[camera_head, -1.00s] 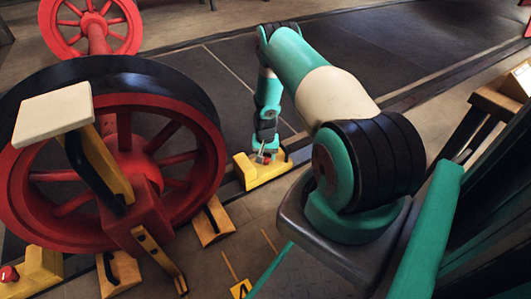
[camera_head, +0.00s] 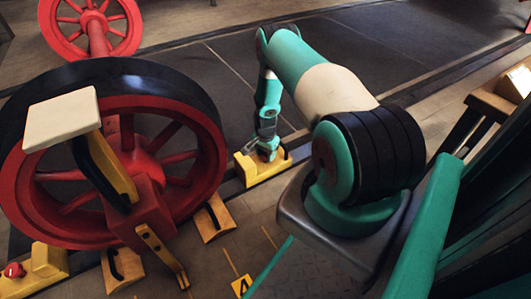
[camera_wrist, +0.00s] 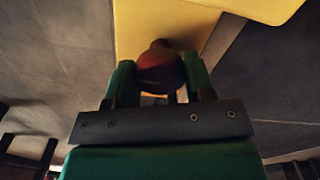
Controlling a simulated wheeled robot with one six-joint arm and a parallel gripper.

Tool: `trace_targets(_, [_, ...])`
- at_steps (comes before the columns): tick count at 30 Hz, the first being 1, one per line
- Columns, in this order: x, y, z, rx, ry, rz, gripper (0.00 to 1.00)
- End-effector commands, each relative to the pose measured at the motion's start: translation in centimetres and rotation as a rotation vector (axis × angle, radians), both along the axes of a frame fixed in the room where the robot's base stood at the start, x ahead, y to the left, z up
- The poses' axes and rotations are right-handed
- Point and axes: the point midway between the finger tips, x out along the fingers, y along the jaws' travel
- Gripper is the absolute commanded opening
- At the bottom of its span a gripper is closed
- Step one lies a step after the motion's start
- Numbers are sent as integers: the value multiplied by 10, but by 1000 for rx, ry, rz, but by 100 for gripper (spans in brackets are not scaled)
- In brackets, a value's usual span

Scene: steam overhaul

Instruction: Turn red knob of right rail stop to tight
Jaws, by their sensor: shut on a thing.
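The right rail stop (camera_head: 251,173) is a yellow block on the rail, to the right of the large red wheel. My gripper (camera_head: 268,153) is down at its top. In the wrist view the red knob (camera_wrist: 160,67) sits between the two green fingers of my gripper (camera_wrist: 160,84), which are shut on it. The yellow body of the stop (camera_wrist: 145,28) lies behind the knob. In the head view the gripper hides the knob. Any tight marking cannot be made out.
The large red wheel (camera_head: 124,130) with a black tyre stands left of the stop. Another yellow stop (camera_head: 35,268) with a red knob (camera_head: 14,270) is at lower left. The dark floor beyond (camera_head: 330,55) is clear.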

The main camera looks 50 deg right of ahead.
Motion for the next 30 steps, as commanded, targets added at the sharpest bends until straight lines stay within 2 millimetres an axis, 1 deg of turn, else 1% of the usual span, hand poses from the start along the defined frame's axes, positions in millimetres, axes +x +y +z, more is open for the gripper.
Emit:
trace_targets(13, [0, -1, 0, -1, -1, -11, 25])
trace_targets(14, [0, -1, 0, -1, -1, -11, 55])
trace_targets(15, [0, -1, 0, -1, -1, -11, 65])
trace_targets(16, [0, -1, 0, -1, -1, -11, 71])
trace_targets(17, [0, -1, 0, -1, -1, -11, 73])
trace_targets(25, [0, 0, 2, 0, 0, -9, 73])
trace_targets(28, [0, 0, 10, -1, -1, -9, 73])
trace_targets(30, [1, -1, 22, -2, -2, -9, 73])
